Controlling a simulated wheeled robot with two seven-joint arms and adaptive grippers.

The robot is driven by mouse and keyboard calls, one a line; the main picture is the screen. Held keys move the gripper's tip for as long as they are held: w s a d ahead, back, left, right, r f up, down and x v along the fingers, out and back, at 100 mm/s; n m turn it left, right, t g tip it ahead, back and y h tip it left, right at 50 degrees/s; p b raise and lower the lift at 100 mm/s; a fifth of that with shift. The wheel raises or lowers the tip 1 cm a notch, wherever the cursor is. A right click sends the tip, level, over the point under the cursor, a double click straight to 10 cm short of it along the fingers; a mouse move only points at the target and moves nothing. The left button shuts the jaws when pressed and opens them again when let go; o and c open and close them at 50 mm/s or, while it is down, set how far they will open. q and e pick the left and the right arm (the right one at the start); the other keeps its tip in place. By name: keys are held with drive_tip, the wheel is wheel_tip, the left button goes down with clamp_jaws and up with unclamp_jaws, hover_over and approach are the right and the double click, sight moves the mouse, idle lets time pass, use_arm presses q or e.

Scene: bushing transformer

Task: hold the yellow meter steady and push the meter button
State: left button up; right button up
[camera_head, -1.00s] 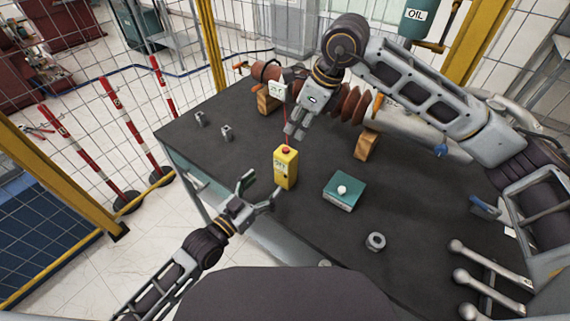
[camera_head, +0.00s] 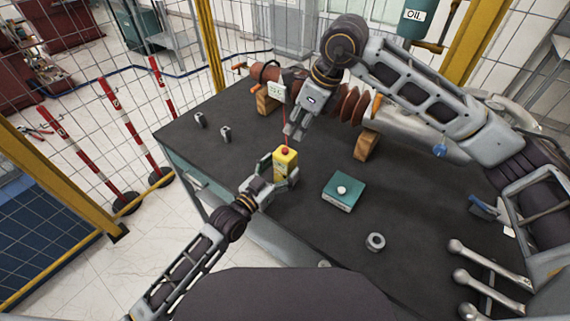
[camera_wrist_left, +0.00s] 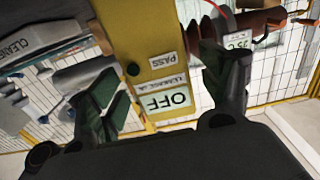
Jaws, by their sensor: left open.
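The yellow meter (camera_head: 286,160) stands upright on the dark table, with a red button (camera_head: 285,150) on top. My left gripper (camera_head: 280,171) is open, with its fingers on either side of the meter. In the left wrist view the meter (camera_wrist_left: 143,45) lies between the two spread fingers (camera_wrist_left: 165,95), and its labels read PASS and OFF. I cannot tell whether either finger touches it. My right gripper (camera_head: 292,132) points down just above and behind the meter, near the red button. Its fingers look close together.
A teal box with a white knob (camera_head: 341,192) sits right of the meter. A metal nut (camera_head: 375,241) lies in front of it. The brown ribbed bushing (camera_head: 352,105) rests on wooden blocks (camera_head: 367,145) behind. Wrenches (camera_head: 490,250) lie at the right.

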use_arm(q)
drive_tip(key=shift+x, duration=1.2)
drive_tip(key=c, duration=1.3)
use_arm(e)
clamp_jaws()
drive_tip(key=shift+f, duration=0.1)
